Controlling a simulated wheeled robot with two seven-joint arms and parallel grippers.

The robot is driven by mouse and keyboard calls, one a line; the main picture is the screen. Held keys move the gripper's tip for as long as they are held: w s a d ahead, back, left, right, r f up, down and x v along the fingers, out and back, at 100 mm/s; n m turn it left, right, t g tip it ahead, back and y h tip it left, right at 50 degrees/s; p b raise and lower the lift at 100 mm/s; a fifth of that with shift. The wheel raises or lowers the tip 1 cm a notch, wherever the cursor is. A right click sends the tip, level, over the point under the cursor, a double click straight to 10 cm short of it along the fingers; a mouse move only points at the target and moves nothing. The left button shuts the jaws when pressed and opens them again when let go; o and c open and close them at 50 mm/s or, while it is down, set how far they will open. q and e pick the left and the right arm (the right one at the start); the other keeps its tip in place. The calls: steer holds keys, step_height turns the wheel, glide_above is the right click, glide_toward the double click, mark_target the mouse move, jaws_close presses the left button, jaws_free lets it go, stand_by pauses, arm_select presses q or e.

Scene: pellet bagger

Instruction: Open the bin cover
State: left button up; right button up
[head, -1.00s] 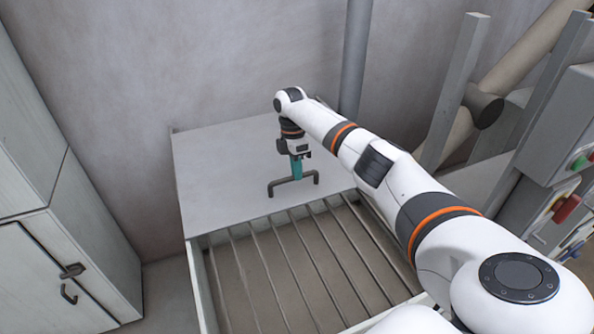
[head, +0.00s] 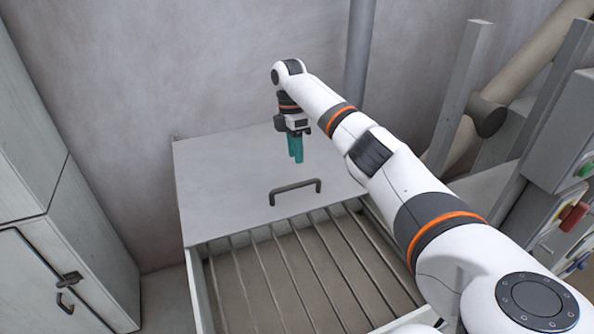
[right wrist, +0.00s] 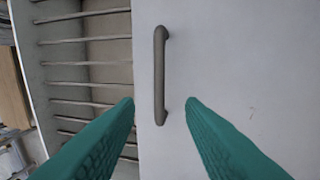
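The flat light-grey bin cover (head: 225,185) lies over the back part of the bin (head: 202,290), and the front part is uncovered. Its dark bar handle (head: 296,187) stands near the cover's front edge. My right gripper (head: 296,160) is above the cover, a little behind and clear of the handle. Its teal fingers are apart and empty. In the right wrist view the handle (right wrist: 159,75) shows beyond and between the open fingertips (right wrist: 160,102), with nothing gripped. My left gripper is out of view.
Parallel bars (head: 290,265) span the bin's open front. A grey cabinet (head: 70,240) stands at the left. A vertical pipe (head: 361,60) is behind the bin. A control box (head: 565,135) with coloured buttons stands at the right.

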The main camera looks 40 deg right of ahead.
steer(key=r, duration=0.3)
steer(key=shift+w+d+r, duration=0.1)
steer(key=shift+w+r, duration=0.25)
steer(key=shift+d, duration=0.1)
